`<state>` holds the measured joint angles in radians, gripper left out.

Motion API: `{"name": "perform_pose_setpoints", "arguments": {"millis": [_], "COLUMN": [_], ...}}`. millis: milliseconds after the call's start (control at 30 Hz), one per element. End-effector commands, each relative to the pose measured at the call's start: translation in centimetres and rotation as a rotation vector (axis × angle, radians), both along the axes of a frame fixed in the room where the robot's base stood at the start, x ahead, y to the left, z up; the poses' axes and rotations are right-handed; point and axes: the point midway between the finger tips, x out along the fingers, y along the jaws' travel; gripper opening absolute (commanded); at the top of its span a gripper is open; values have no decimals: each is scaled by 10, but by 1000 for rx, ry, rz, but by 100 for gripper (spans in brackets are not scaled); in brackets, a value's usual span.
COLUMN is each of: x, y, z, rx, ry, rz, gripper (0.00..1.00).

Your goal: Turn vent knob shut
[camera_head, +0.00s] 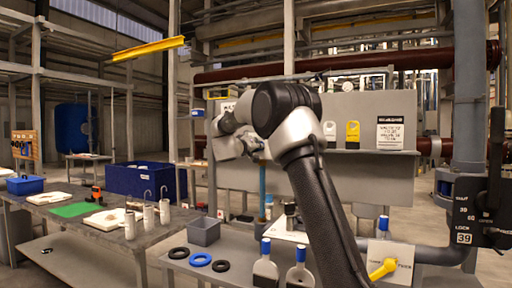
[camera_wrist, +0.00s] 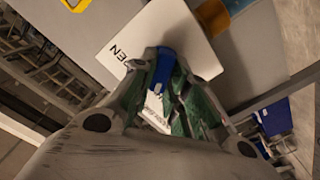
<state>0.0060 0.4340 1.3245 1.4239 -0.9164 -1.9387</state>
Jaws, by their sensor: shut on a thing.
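In the wrist view, a blue knob (camera_wrist: 164,66) stands in front of a white label plate (camera_wrist: 170,28); part of the word "OPEN" can be read on the plate. My gripper (camera_wrist: 163,72) has its green-padded fingers closed on both sides of the blue knob. The fingers cover part of the plate and its other lettering, so the knob's setting cannot be read. In the head view, my gripper (camera_head: 250,146) is at the left part of the grey panel (camera_head: 290,109), and the knob is hidden there.
Below are a grey bin (camera_head: 204,231), black and blue rings and blue-capped bottles. A workbench (camera_head: 75,238) stands left; a yellow lever (camera_head: 382,269) is lower right.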

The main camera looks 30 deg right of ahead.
Motion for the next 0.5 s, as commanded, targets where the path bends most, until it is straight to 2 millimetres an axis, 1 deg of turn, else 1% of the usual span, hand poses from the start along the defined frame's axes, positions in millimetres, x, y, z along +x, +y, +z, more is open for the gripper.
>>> {"name": "perform_pose_setpoints", "arguments": {"millis": [200,500], "x": [0,1], "y": [1,1], "z": [-3,-3], "rx": [-69,-113], "ry": [94,151], "rz": [0,0], "gripper": [0,0]}}
